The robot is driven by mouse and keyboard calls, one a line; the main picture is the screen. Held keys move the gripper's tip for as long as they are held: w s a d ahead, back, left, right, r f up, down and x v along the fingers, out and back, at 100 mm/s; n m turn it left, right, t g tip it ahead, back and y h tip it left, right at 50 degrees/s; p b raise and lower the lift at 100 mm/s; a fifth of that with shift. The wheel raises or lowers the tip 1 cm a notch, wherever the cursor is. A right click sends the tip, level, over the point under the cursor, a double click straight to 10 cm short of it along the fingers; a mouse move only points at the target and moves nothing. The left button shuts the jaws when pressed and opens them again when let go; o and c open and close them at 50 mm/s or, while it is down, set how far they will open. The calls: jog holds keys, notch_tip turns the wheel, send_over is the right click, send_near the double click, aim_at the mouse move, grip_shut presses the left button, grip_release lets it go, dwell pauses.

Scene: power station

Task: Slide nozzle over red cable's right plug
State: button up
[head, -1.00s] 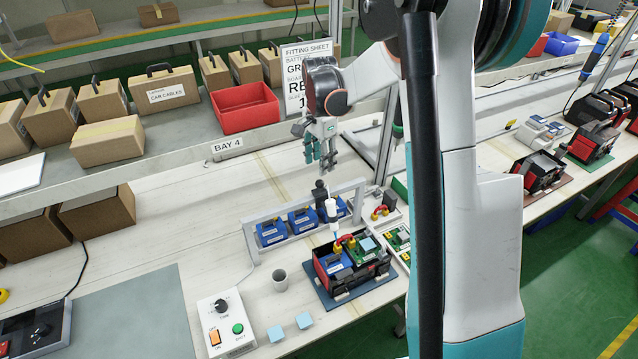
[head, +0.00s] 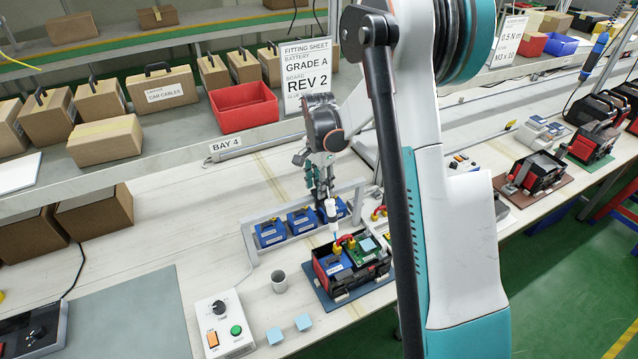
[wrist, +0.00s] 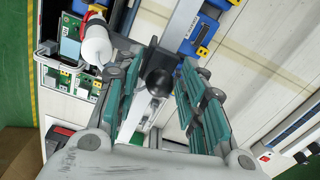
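The white nozzle (head: 331,210) points downward just above the red cable (head: 346,239) in the black case (head: 322,278). The cable arches between yellow plugs, and its right plug (head: 351,243) is partly hidden in the clutter. In the wrist view a white rounded body (wrist: 97,46), apparently the nozzle's, stands left of my fingers beside a red part. My gripper (head: 322,196) is behind and above the nozzle. In the wrist view my gripper (wrist: 155,100) is open, with a round black knob (wrist: 158,82) between its fingers. I cannot tell whether they touch it.
A grey frame (head: 250,242) with blue batteries (head: 270,232) stands behind the case. A grey cup (head: 279,281) and a control box (head: 224,325) stand to its left. A green board (head: 363,250) sits in the case.

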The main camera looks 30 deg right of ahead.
grip_shut()
jog(key=d, duration=0.5)
jog(key=shift+b, duration=0.3)
jog(key=shift+a, duration=0.15)
jog(key=shift+o, duration=2.2)
grip_release()
notch_tip(320, 180, up, 12)
